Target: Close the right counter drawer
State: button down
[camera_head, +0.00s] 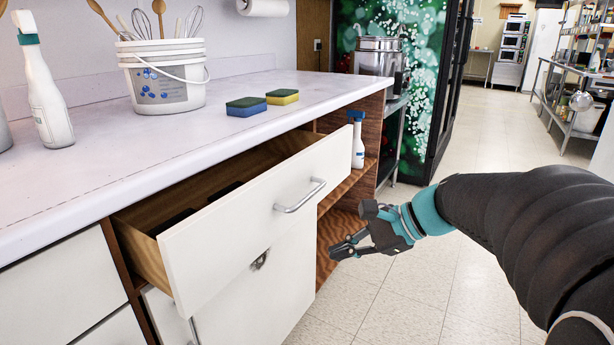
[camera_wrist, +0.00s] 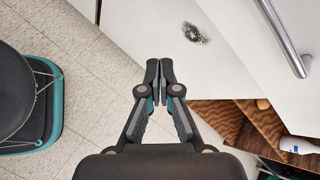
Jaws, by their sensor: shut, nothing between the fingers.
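The right counter drawer (camera_head: 245,220) is pulled well out from under the countertop in the head view. It has a white front, wooden sides and a silver bar handle (camera_head: 300,196). Dark items lie inside it. My gripper (camera_head: 338,252) is shut and empty, in front of the cabinet, right of and lower than the handle, apart from the drawer. In the wrist view my gripper (camera_wrist: 159,68) has its fingertips together against a white panel behind, and the handle (camera_wrist: 285,38) shows at the upper right.
The countertop (camera_head: 90,185) holds a white bucket (camera_head: 165,85) of utensils, two sponges (camera_head: 262,103) and a spray bottle (camera_head: 45,95). Below the drawer is a white cabinet front (camera_head: 265,300). Open shelves with another spray bottle (camera_head: 357,140) stand beside it. The tiled floor (camera_head: 400,300) is clear.

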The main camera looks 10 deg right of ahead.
jog(key=w+d+r+m+t+y, duration=0.2)
jog(key=w+d+m+y, duration=0.1)
jog(key=w+d+m, duration=0.3)
jog(key=m+t+y, duration=0.2)
jog(key=m+t, duration=0.2)
jog(key=t, duration=0.1)
send_near(326, 172)
jog(key=x, duration=0.7)
jog(key=shift+w+a, duration=0.1)
jog(key=shift+w, duration=0.05)
